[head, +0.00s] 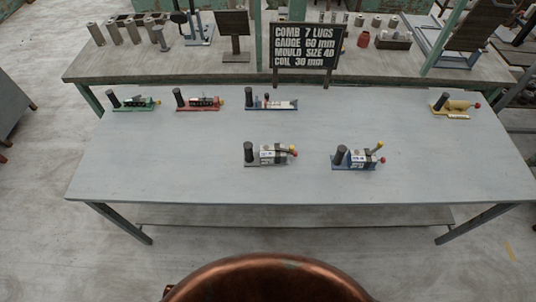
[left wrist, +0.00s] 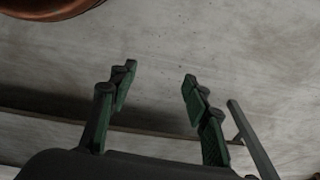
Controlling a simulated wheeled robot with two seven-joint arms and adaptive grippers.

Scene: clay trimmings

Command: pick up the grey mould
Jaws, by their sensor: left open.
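A grey mould (head: 268,155) stands near the front middle of the grey table, with a dark upright cylinder at its left end and a red and yellow knob at its right. A similar blue one (head: 357,158) stands to its right, apart from it. My left gripper (left wrist: 158,76) is open and empty in the left wrist view, above bare floor. No mould shows in that view. Neither gripper shows in the head view, and my right gripper is in no frame.
Green (head: 133,102), red (head: 198,101), white-and-blue (head: 272,102) and yellow (head: 456,106) devices stand along the table's (head: 200,180) back. Behind it, a cluttered bench carries a black sign (head: 306,45) reading "MOULD SIZE 40". The table's front strip is clear.

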